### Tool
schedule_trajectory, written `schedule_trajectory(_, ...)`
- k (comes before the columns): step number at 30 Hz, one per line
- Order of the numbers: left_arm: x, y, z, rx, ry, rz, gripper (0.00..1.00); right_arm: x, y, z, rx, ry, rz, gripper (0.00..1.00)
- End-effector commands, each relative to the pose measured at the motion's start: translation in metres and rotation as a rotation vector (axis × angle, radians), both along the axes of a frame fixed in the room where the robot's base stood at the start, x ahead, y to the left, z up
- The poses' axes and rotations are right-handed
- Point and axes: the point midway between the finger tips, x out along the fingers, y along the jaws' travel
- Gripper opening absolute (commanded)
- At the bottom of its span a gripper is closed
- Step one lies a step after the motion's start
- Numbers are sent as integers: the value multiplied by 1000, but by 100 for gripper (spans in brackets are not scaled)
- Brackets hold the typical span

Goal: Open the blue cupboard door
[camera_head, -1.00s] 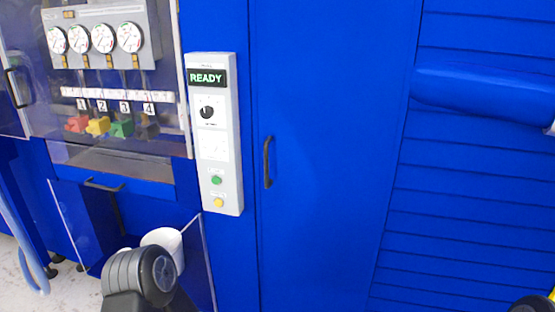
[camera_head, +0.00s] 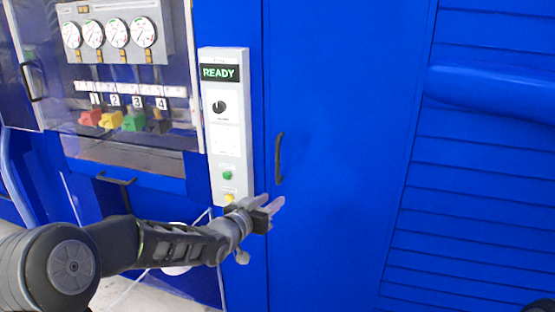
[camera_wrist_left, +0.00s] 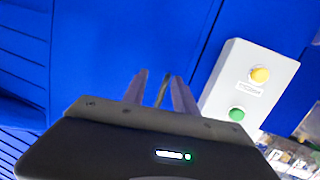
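The blue cupboard door (camera_head: 335,110) is a tall flat panel, and it looks shut. Its black vertical handle (camera_head: 279,157) is on the door's left side. My left gripper (camera_head: 278,203) is just below the handle, in front of the door and beside the lower end of the grey control panel. In the left wrist view, its two fingers (camera_wrist_left: 160,88) are apart, with part of a thin dark bar, likely the handle (camera_wrist_left: 163,90), showing between them. Whether they touch it I cannot tell. The blue door (camera_wrist_left: 115,45) fills the background there. My right gripper is not in view.
The grey control panel (camera_head: 225,120) shows READY and has a green and a yellow button close to my left gripper. Left of it is a clear-windowed cabinet with gauges (camera_head: 105,35) and coloured valves. A ribbed blue wall with a protruding blue bar (camera_head: 490,90) is to the right.

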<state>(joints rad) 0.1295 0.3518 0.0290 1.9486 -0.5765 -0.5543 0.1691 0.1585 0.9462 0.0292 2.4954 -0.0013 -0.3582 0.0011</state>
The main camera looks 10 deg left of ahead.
Motion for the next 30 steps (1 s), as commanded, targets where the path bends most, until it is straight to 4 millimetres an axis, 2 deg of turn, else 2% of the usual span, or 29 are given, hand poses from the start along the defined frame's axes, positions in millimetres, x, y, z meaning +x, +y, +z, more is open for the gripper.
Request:
schedule_trajectory(1, 4, 8, 35, 18, -69, 1, 34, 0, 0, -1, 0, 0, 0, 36)
schedule_trajectory(3, 7, 14, 66, 38, -131, 1, 34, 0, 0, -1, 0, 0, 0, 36)
schedule_trajectory(6, 8, 18, 87, 50, -172, 0, 34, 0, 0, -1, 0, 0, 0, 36)
schedule_trajectory(20, 14, 17, 89, 50, -175, -1, 34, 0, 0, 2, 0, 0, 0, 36)
schedule_trajectory(30, 59, 4, 90, 51, -173, -1, 34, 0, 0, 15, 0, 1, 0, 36)
